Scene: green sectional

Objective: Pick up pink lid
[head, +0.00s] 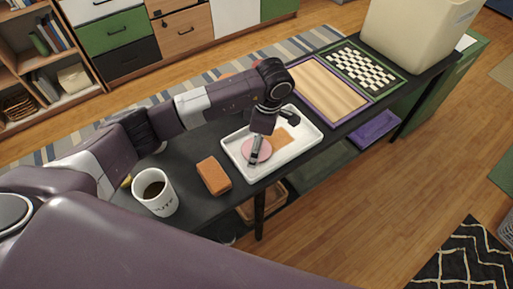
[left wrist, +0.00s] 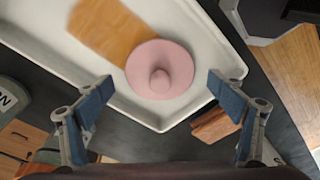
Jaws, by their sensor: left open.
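The pink lid (head: 258,150) lies in the white tray (head: 306,145) on the black table. In the left wrist view the lid (left wrist: 160,69) is a round pink disc with a knob in its middle, near a corner of the tray (left wrist: 150,115). My left gripper (head: 255,160) is over the lid in the head view, hiding part of it. In the left wrist view the left gripper (left wrist: 160,95) is open, its blue-padded fingers apart on either side of the lid's near side, with nothing between them. My right gripper does not show.
A tan wooden piece (head: 287,136) lies beside the lid in the tray. An orange-brown block (head: 213,175) and a white mug (head: 155,192) with dark liquid stand left of the tray. A purple-edged board (head: 352,112) and a checkered board (head: 362,70) lie beyond it.

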